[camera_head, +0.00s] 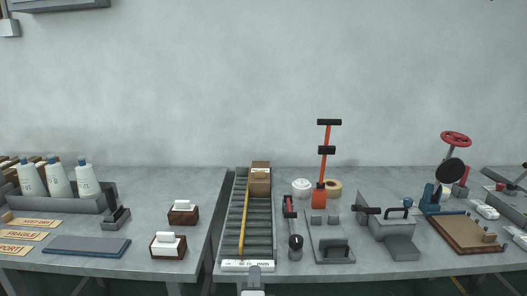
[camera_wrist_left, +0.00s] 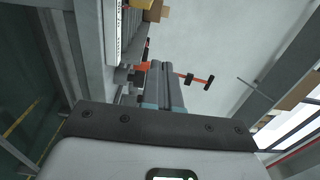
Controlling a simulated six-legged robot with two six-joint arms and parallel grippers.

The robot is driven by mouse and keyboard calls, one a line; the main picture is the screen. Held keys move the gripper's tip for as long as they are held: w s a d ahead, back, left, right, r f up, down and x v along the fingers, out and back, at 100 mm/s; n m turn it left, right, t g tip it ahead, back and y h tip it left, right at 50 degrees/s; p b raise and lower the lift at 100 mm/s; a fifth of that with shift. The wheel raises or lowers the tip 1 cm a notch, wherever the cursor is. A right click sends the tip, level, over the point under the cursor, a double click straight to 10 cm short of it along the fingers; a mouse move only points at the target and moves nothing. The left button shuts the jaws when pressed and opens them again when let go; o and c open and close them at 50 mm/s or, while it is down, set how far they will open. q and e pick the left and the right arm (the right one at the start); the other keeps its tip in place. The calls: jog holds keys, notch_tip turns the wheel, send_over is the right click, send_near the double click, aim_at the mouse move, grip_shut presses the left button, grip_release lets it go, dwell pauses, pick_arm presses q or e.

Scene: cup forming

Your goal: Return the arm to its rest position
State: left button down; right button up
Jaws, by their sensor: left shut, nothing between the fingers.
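My left gripper (camera_head: 254,270) shows at the bottom middle of the head view, in front of the table's front edge and just below the white label strip at the end of the roller track. It is shut and empty. In the left wrist view its grey fingers (camera_wrist_left: 164,82) lie side by side, pointing up the picture, with the dark wrist plate below them. Most of the left arm is out of view. My right gripper is in neither view.
An orange press (camera_head: 319,195), a grey fixture (camera_head: 392,228) and a brown board (camera_head: 466,232) stand to the right. White bottles (camera_head: 60,180) and tissue boxes (camera_head: 168,246) stand left.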

pick_arm(q)
jog(key=a+f+n+g+y+p, duration=0.1)
jog(key=a+f+g+y+p, duration=0.3)
jog(key=a, duration=0.7)
jog(key=s+a+f+n+g+h+p, duration=0.1)
jog(key=s+a+f, duration=0.15)
jog(key=f, duration=0.25)
jog(key=s+a+f+n+g+h+p, duration=0.1)
jog(key=s+a+f+n+h, duration=0.1)
jog(key=s+f, duration=0.25)
jog(key=s+d+f+n+g+h, duration=0.1)
jog(key=s+d+f+n+g, duration=0.1)
jog(key=s, duration=0.6)
jog(key=s+d+f+n+g+h+p, duration=0.1)
jog(key=s+f+n+g, duration=0.3)
jog(key=s+n, duration=0.4)
jog(key=s+d+f+n+g+h, duration=0.2)
jog(key=s+f+n+g+h, duration=0.1)
jog(key=s, duration=0.6)
jog(key=f+n+g, duration=0.1)
jog(key=n+g, duration=0.1)
jog(key=n, duration=0.1)
jog(key=shift+s+d+g+p, duration=0.15)
jog(key=shift+d+g+p, duration=0.15)
jog(key=shift+d+p, duration=0.1)
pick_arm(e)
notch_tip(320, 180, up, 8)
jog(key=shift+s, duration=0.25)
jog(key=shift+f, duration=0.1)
